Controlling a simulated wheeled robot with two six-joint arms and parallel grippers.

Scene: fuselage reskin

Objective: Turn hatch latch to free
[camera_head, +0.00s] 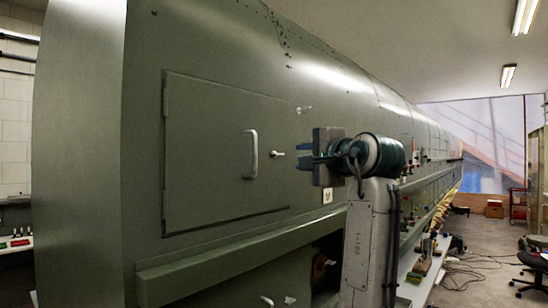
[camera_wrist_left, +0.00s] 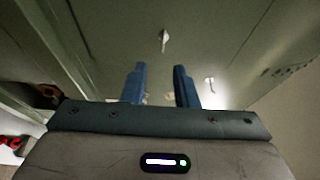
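The olive-green hatch (camera_head: 205,150) is closed flush in the fuselage side, with a pale vertical handle (camera_head: 251,154) near its right edge. A small pale latch (camera_head: 277,153) sticks out just right of the handle. A second small pale fitting (camera_head: 303,109) sits higher, right of the hatch. My left gripper (camera_head: 303,155) is a short gap right of the latch in the head view. In the left wrist view its blue fingers (camera_wrist_left: 159,85) are apart with nothing between them. That view shows two pale fittings, one ahead (camera_wrist_left: 164,38) and one right (camera_wrist_left: 210,84); I cannot match them surely. My right gripper is out of view.
A long ledge (camera_head: 240,245) runs along the fuselage below the hatch. A low bench (camera_head: 418,280) with small items stands along the right side. An office chair (camera_head: 532,262) and floor cables (camera_head: 470,268) lie farther right. The panel around the latch is otherwise clear.

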